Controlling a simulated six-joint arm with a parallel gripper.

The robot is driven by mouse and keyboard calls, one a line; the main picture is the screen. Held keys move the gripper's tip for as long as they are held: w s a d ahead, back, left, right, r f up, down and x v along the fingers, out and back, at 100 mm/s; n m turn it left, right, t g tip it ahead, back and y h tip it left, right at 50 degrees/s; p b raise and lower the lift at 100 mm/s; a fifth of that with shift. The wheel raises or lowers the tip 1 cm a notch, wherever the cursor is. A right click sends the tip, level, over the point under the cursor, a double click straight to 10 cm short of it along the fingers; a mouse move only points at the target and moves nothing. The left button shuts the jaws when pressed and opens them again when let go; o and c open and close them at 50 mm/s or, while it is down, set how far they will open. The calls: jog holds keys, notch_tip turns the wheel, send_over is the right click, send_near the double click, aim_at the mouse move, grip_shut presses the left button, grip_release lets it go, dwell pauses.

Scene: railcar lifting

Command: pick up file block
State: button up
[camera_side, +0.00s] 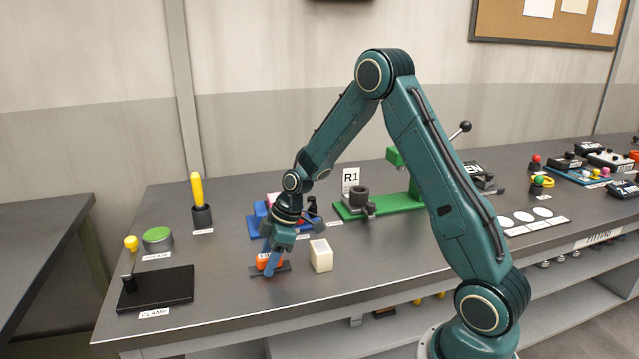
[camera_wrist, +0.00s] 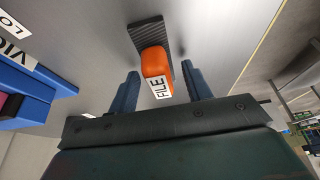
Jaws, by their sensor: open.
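The file block (camera_wrist: 155,62) has an orange body with a white FILE label and a dark ridged plate (camera_wrist: 146,32) at its end. In the side view the orange block (camera_side: 266,262) lies on the bench near its front edge, partly hidden by my gripper. My gripper (camera_side: 270,262) points down over it. In the wrist view my gripper (camera_wrist: 160,88) is open, with one finger on each side of the orange block. A gap shows between each finger and the block. I cannot tell how far down the fingers reach.
A cream block (camera_side: 321,256) stands close to the right of my gripper. A blue vice (camera_side: 256,222) is just behind it, also at left in the wrist view (camera_wrist: 25,92). A black clamp base (camera_side: 155,290) lies at left. The bench front between them is clear.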

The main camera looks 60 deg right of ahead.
aim_at(269, 255)
dwell(0.3)
grip_shut()
jog(key=shift+r, duration=0.15)
notch_tip(269, 255, up, 20)
dwell(0.7)
dwell(0.4)
